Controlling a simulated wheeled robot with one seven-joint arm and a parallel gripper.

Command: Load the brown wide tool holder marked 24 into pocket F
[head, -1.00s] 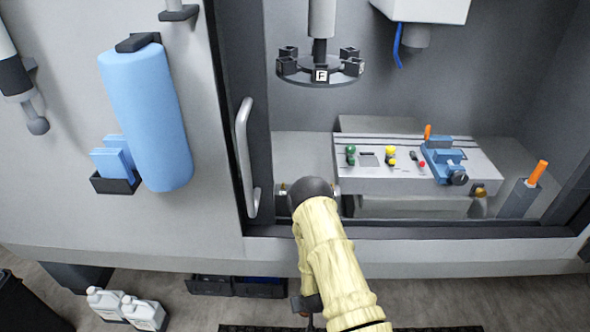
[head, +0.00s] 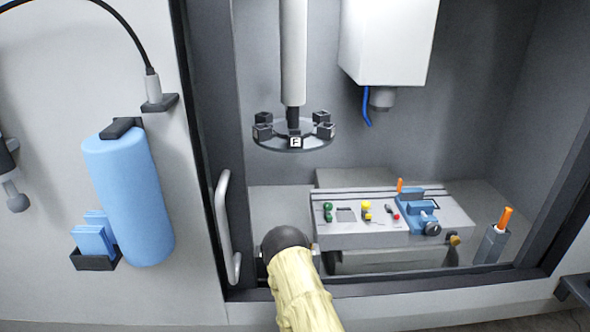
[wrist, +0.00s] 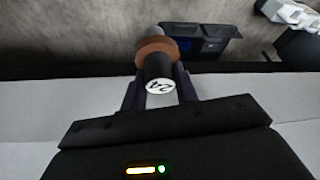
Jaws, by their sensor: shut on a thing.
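The brown wide tool holder marked 24 (wrist: 157,52) is between the fingers of my gripper (wrist: 160,92) in the wrist view. It has a brown ring, a dark body and a white end face with the number. My gripper is shut on it, with floor and a pale ledge behind. In the head view my arm reaches up from the bottom to the front of the machine opening, and the gripper itself is hidden. The tool carousel (head: 292,148) hangs inside the booth, with several dark pockets round its disc. Pocket F (head: 295,142) carries the white F label and faces the front.
A white spindle housing (head: 388,40) hangs at the right. The door handle (head: 225,228) and door frame edge the opening at left. An orange-handled tool (head: 505,218) stands at right.

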